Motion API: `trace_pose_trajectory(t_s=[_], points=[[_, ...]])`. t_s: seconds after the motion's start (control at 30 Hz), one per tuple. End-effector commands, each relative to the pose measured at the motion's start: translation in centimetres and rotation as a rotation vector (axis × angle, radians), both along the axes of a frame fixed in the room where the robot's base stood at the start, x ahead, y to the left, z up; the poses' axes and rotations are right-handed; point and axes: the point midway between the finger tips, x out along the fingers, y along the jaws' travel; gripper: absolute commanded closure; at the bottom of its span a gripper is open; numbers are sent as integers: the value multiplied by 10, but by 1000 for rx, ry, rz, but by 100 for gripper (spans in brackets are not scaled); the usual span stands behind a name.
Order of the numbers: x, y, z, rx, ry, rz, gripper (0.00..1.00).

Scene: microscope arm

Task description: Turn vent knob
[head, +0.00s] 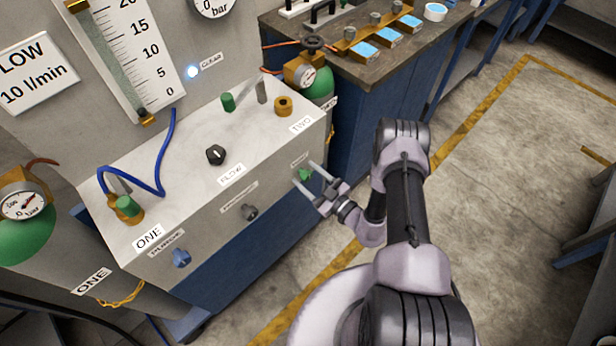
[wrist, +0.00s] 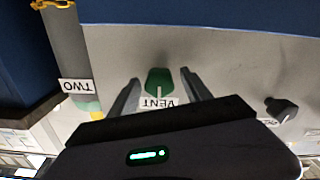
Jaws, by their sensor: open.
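The vent knob (head: 305,174) is green and sits at the right end of the front panel of the grey console (head: 205,207). In the wrist view the knob (wrist: 159,82) shows a pale pointer line, and the VENT label (wrist: 158,103) shows beside it. My gripper (head: 307,178) is open in front of the panel, with its fingers reaching toward the knob. In the wrist view my gripper (wrist: 158,85) has one finger on each side of the knob, with gaps between. I cannot tell how deep the fingers reach around it.
A grey knob (head: 249,212) and a blue knob (head: 181,257) sit further left on the panel. A black FLOW knob (head: 215,154) is on the top. A green cylinder with a gauge (head: 307,75) stands behind right. Open floor (head: 490,200) lies right.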

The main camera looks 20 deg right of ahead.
Motion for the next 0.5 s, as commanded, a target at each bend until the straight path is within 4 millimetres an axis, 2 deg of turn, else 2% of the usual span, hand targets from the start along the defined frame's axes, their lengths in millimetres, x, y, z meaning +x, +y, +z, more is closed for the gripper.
trace_pose_trajectory(t_s=[0.07,0.37,0.5], points=[[0,0,0,0,0,0,43],[-1,0,0,0,0,1,100],[-1,0,0,-3,0,1,100]])
